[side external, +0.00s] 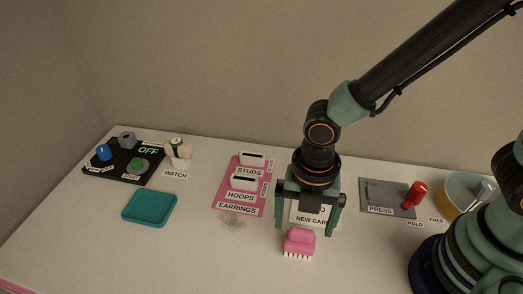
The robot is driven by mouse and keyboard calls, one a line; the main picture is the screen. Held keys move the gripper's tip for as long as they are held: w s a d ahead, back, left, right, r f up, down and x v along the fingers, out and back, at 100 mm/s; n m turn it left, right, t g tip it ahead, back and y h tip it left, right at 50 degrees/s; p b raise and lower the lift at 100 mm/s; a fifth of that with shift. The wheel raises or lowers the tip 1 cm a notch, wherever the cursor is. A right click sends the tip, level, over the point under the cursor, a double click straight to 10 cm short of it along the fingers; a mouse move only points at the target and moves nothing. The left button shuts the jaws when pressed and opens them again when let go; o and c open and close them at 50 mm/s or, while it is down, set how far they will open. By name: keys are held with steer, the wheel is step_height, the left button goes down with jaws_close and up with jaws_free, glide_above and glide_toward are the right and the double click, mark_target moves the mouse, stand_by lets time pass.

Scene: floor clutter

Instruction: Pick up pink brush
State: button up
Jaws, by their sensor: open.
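The pink brush (299,242) lies on the white table near the front, with its pale bristles toward the front edge. My gripper (308,227) points down at the brush, with one finger on each side of its upper part in the picture. The gripper is open and holds nothing. I cannot tell how high the fingertips are above the table or whether they touch the brush.
A pink earrings board (226,208) lies left of my gripper. A teal tray (149,208) and a black panel with knobs (104,177) are farther left. A grey press plate (381,196) with a red handle (416,192) is at right.

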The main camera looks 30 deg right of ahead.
mark_target(300, 239)
steer(key=shift+s+a+f, duration=0.1)
steer(key=shift+f, duration=1.35)
steer(key=shift+a+f, duration=0.1)
steer(key=shift+f, duration=1.3)
steer(key=shift+c, duration=0.3)
steer(key=c, duration=1.3)
steer(key=shift+r, duration=0.1)
step_height(300, 239, up, 20)
steer(key=shift+f, duration=0.1)
